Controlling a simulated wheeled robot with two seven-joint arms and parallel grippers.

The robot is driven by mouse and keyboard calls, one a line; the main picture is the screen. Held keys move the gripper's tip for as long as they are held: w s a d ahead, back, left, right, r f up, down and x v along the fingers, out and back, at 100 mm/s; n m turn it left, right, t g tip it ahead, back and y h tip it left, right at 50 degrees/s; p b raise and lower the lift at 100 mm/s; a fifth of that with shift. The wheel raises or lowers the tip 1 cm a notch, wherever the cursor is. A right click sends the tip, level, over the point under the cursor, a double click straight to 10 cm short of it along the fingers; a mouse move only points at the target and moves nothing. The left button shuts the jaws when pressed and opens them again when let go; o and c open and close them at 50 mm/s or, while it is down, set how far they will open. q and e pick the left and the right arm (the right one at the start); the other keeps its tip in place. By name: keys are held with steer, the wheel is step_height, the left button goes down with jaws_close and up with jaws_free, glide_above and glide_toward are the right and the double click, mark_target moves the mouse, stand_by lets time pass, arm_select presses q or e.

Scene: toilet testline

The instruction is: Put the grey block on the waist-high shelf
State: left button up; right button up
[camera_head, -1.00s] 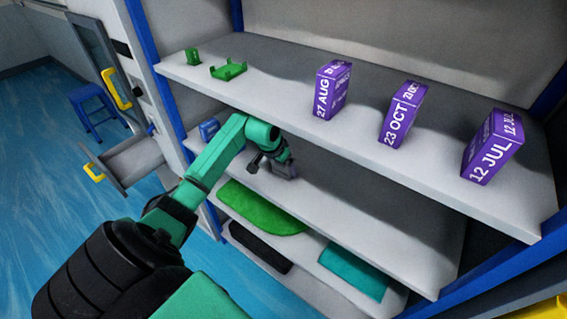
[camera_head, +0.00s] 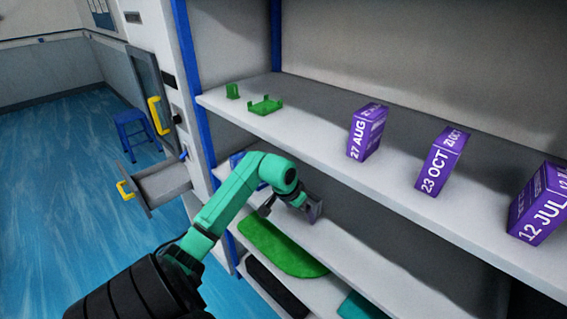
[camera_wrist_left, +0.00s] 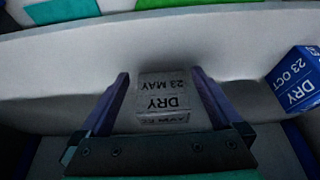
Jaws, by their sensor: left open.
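The grey block (camera_wrist_left: 163,97), marked "DRY 23 MAY", shows between the two fingers of my left gripper (camera_wrist_left: 160,76) in the left wrist view. The fingers are open, one at each side of it. The block appears to rest on the middle, waist-high shelf (camera_head: 350,252). In the head view my left gripper (camera_head: 298,204) is low over that shelf, under the upper shelf, and mostly hides the block. My right gripper is in neither view.
The upper shelf (camera_head: 310,150) holds several purple blocks and small green holders (camera_head: 265,105). A blue block (camera_wrist_left: 297,80) stands on the middle shelf beside my gripper. A green cloth (camera_head: 280,248) lies on the shelf below. An open drawer (camera_head: 160,184) juts out at left.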

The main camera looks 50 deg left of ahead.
arm_select(q)
steer(key=s+b, duration=0.1)
steer(key=s, duration=0.6)
steer(key=shift+s+f+b, duration=0.1)
steer(key=shift+s+b, duration=0.1)
steer(key=shift+b, duration=0.15)
steer(key=shift+s, duration=0.2)
